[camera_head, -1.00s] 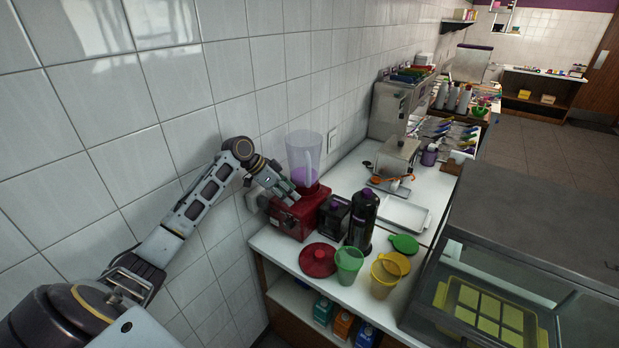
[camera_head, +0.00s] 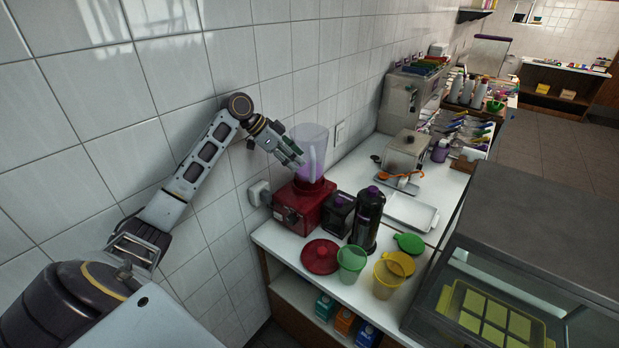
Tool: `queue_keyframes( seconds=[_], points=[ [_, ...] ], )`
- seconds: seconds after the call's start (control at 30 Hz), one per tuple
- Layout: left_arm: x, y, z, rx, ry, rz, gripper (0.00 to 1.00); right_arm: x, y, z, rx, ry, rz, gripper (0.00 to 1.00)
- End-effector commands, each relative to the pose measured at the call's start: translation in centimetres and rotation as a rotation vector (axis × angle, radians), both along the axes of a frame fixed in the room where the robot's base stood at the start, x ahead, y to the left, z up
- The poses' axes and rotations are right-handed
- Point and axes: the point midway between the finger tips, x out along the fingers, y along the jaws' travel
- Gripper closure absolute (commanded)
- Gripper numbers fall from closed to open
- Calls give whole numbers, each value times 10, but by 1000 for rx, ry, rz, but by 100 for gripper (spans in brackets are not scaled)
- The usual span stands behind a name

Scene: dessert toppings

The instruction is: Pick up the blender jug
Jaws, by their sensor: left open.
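The blender jug (camera_head: 313,142) is clear with a purple tint low down and a pale handle. It stands upright on the red blender base (camera_head: 303,206) at the left end of the counter, close to the tiled wall. My left gripper (camera_head: 296,160) is open at the left side of the jug, about the height of its lower half. Its fingers point right and overlap the jug's edge in the picture; I cannot tell whether they touch it. My right gripper is not in view.
Right of the base stand a black box (camera_head: 338,214) and a dark bottle (camera_head: 367,219). A glass display case (camera_head: 500,270) bounds the counter on the right.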

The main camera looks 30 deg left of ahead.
Motion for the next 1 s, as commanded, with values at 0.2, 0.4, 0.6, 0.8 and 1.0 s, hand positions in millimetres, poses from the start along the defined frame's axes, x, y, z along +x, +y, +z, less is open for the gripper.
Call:
queue_keyframes(
  seconds=[0.2,0.4,0.6,0.8,1.0],
  points=[
    [7,-9,-13,-2,1,-1,56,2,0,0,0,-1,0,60],
    [10,-11,-17,0,0,0,56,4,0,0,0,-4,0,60],
    [10,-11,-17,0,0,0,56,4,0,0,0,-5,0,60],
    [13,-15,-23,-2,1,-1,56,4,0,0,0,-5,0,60],
    [22,-26,-38,-1,0,-1,56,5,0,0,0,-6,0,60]
  ],
)
